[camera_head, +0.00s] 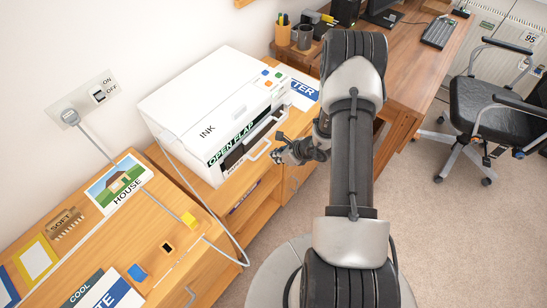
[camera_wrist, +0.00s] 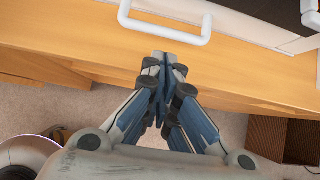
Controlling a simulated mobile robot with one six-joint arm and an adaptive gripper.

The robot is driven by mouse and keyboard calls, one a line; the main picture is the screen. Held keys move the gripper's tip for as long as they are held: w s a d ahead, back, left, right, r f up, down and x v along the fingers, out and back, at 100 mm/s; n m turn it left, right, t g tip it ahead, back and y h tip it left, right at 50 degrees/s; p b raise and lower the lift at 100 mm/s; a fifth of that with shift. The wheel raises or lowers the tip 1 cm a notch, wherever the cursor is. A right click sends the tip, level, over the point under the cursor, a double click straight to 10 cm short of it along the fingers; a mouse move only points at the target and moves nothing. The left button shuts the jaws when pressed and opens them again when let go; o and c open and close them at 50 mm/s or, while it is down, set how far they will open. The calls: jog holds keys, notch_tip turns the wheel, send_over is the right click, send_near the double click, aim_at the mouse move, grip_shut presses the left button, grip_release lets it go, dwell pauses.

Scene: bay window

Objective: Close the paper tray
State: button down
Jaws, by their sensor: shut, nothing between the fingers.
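A white printer (camera_head: 205,100) marked INK and OPEN FLAP stands on the wooden desk. Its paper tray, low on the front, has a white bar handle (camera_head: 268,145), seen below a dark slot. How far the tray sticks out is hard to tell. In the wrist view the white handle (camera_wrist: 165,32) crosses the top, in front of the white tray front. My gripper (camera_head: 278,155) is just in front of the printer, near the handle. In the wrist view my gripper (camera_wrist: 165,60) has its fingers together, empty, with tips a little short of the handle and apart from it in the picture.
A HOUSE card (camera_head: 120,182) and small coloured blocks lie on the desk at left. A black chair (camera_head: 490,108) stands at right. Carpet (camera_head: 435,220) is clear between it and my arm.

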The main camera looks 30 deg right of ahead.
jog(key=p+v, duration=0.3)
jog(key=v, duration=0.8)
jog(key=shift+s+f, duration=0.2)
jog(key=shift+s, duration=0.05)
jog(key=a+r+n+g+y, duration=0.1)
jog(key=a+r+n+y, duration=0.1)
jog(key=a+r+n, duration=0.75)
jog(key=a+r+n+g+y, duration=0.1)
jog(key=a+r+n, duration=0.5)
jog(key=r, duration=0.7)
jog(key=s+a+r+n+g+h, duration=0.2)
jog(key=s+a+r+n, duration=0.5)
jog(key=s+r+n, duration=0.3)
jog(key=s+d+r+n+h, duration=0.1)
jog(key=s+n+h, duration=0.1)
jog(key=s, duration=0.3)
jog(key=s+d+r+n+t+h, duration=0.1)
jog(key=s+d+r+n+h, duration=0.1)
jog(key=s, duration=0.3)
jog(key=shift+d+n, duration=0.3)
jog(key=shift+n, duration=0.55)
